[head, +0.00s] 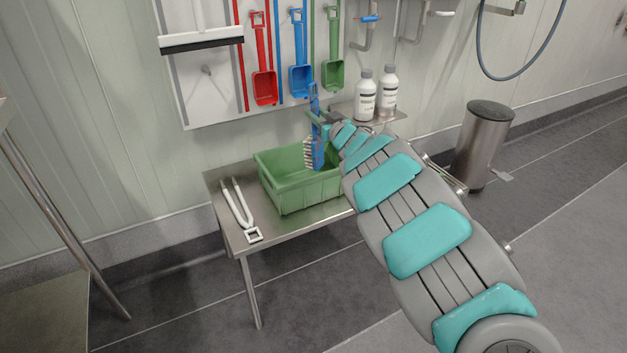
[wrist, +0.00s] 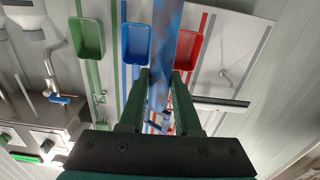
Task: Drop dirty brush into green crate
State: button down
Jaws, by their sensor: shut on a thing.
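The dirty brush (head: 313,151) is blue with brown smudges and pale bristles that face left. It hangs nearly upright, head down, handle up. My gripper (wrist: 162,76) is shut on its handle (wrist: 165,45), which shows between the two dark green fingers in the wrist view. In the head view my gripper (head: 320,130) is partly hidden behind my arm. The green crate (head: 297,197) stands on a small steel table. The brush head overlaps the crate's opening at its right part; I cannot tell how far below the rim it reaches. The crate's floor is mostly hidden.
White tongs (head: 238,208) lie on the steel table (head: 233,236) left of the crate. A wall board behind holds red, blue and green scoops (head: 333,75) and a squeegee (head: 201,40). Two white bottles (head: 365,96) stand on a shelf; a steel bin (head: 484,146) is at right.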

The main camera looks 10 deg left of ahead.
jog(key=shift+f+b, duration=0.45)
jog(key=shift+f, duration=0.35)
jog(key=c, duration=0.5)
grip_release()
jog(key=shift+c, duration=0.2)
jog(key=v, duration=0.7)
jog(key=shift+s+d+b, duration=0.25)
jog(key=shift+s+b, duration=0.05)
jog(key=shift+s, duration=0.05)
